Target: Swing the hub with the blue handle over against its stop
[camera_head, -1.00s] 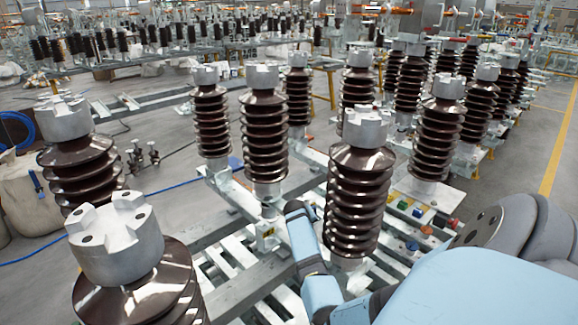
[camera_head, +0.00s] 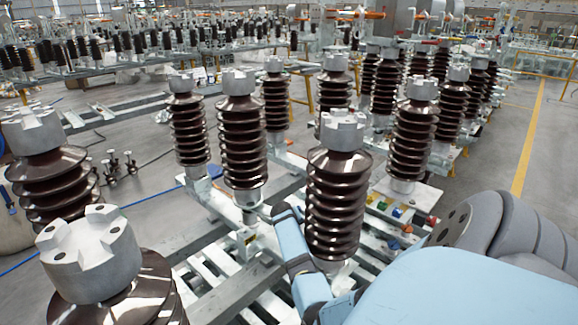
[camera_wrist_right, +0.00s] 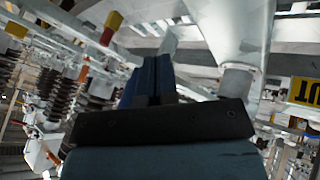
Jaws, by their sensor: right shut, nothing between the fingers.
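I cannot make out a hub with a blue handle for certain in either view. In the right wrist view my right gripper (camera_wrist_right: 152,65) shows dark blue fingers together, empty, pointing at grey metal frame members. My left gripper is in neither view.
Brown ribbed insulators with grey metal caps, such as the middle one (camera_head: 336,200) and the near left one (camera_head: 92,255), stand close around my arm. The wrist view shows a yellow lettered sign (camera_wrist_right: 305,91) and a red and yellow part (camera_wrist_right: 109,29). Open floor lies far right.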

